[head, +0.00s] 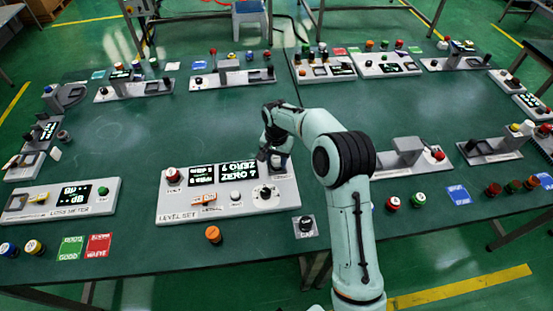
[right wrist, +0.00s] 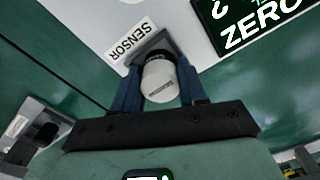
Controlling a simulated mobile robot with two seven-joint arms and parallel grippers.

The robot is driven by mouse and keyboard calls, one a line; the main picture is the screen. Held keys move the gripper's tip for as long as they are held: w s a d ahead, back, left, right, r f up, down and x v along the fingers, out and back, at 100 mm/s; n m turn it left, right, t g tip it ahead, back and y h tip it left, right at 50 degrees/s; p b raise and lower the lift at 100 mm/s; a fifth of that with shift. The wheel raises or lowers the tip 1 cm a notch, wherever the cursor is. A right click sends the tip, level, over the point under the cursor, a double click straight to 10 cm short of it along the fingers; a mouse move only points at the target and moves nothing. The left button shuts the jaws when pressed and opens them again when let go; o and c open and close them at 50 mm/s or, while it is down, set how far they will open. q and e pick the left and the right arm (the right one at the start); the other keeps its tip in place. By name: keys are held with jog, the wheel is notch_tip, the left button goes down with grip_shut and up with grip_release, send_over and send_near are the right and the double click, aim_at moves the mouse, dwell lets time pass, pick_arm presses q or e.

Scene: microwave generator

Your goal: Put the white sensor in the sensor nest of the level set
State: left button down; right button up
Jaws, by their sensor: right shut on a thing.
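The level set (head: 228,205) is a light grey panel with two dark displays, a red button and a black knob, at the middle front of the table. My right gripper (head: 270,157) is over its back right corner. In the right wrist view the gripper (right wrist: 160,88) is shut on the white sensor (right wrist: 160,82), a white cylinder with a dark band. The sensor is at the grey sensor nest (right wrist: 149,46), beside the SENSOR label (right wrist: 131,40). Fingers and sensor hide much of the nest, so I cannot tell whether the sensor is seated. My left gripper is not in view.
A loss meter panel (head: 60,202) stands to the left. A small grey block with a dark top (head: 305,227) and an orange button (head: 213,235) are in front of the level set. Other panels line the table's edges. The middle behind the level set is clear.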

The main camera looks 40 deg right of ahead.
aim_at(277, 158)
jog(key=shift+s+a+f, duration=0.1)
jog(key=shift+s+f, duration=0.1)
jog(key=shift+f, duration=0.4)
jog(key=o, duration=1.1)
jog(key=shift+f, duration=0.1)
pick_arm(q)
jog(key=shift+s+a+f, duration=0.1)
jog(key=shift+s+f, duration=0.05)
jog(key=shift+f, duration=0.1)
pick_arm(e)
jog(key=shift+s+f, duration=0.1)
jog(key=shift+s, duration=0.05)
jog(key=shift+d+r, duration=0.2)
jog(key=shift+r, duration=0.35)
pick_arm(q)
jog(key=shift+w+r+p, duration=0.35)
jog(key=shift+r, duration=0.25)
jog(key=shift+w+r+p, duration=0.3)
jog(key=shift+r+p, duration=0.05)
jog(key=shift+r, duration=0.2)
pick_arm(e)
notch_tip(277, 158, up, 13)
jog(key=shift+w+f, duration=0.15)
jog(key=shift+w, duration=0.15)
